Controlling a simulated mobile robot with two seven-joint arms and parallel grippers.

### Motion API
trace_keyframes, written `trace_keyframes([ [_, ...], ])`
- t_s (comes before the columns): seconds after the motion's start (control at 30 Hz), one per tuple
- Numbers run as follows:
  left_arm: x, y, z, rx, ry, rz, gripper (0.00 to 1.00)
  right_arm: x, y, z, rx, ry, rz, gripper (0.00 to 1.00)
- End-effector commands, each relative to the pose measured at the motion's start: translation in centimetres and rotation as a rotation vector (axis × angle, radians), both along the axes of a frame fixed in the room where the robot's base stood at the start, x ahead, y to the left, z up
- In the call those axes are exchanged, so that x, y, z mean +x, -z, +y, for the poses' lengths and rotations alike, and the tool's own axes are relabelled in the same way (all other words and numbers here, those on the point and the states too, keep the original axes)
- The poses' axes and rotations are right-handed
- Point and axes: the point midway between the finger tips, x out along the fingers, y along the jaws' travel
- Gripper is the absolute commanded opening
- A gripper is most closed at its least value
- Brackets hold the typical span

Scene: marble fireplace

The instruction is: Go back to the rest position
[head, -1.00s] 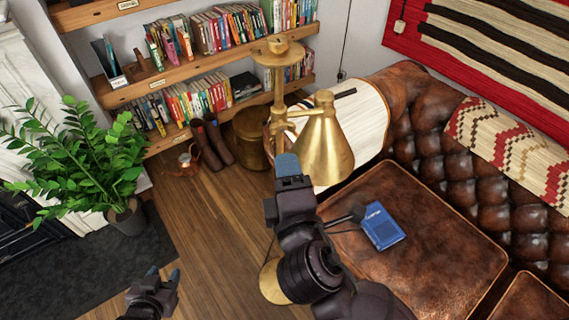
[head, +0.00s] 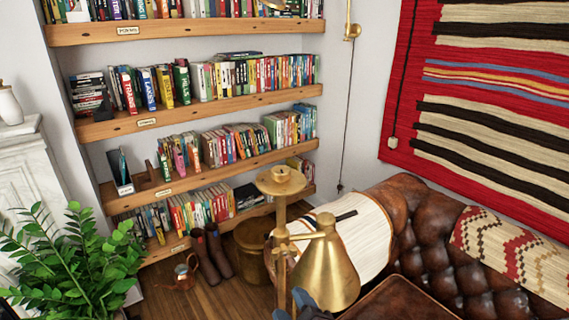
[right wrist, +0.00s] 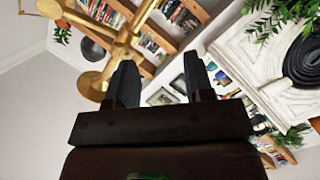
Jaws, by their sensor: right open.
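My right gripper (head: 303,304) shows only as dark blue fingertips at the bottom edge of the head view, just below the brass lamp's shade. In the right wrist view its two dark fingers (right wrist: 161,82) stand apart with nothing between them. The gripper is open and empty. Most of my right arm is hidden below the head view. My left gripper is not in view in either picture.
A brass lamp (head: 328,268) stands close to my right gripper; its arms (right wrist: 122,42) show beyond the fingers. A leather sofa (head: 436,240) is at right, bookshelves (head: 190,128) behind, a leafy plant (head: 70,262) at left. A white mantel (right wrist: 262,65) shows in the wrist view.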

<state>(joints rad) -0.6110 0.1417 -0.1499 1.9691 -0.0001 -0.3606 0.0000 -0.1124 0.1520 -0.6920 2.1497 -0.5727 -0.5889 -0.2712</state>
Motion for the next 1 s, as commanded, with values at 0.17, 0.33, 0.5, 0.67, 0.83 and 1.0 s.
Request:
trace_keyframes([
  [0.17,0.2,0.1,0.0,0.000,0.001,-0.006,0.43,0.7,7.5,-7.3,0.359,0.119,0.247,0.48],
  [0.33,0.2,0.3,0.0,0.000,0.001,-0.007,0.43,-1.4,14.0,-15.3,0.593,0.294,0.394,0.48],
  [0.5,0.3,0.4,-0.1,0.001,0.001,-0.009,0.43,-5.5,19.2,-22.2,0.666,0.467,0.482,0.48],
  [0.67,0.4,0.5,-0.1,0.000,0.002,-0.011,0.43,-9.4,22.0,-25.9,0.646,0.570,0.529,0.48],
  [0.83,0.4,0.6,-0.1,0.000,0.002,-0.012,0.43,-11.3,23.1,-26.3,0.638,0.595,0.559,0.48],
  [1.0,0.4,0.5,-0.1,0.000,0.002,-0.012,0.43,-11.4,23.1,-26.3,0.637,0.595,0.560,0.48],
])
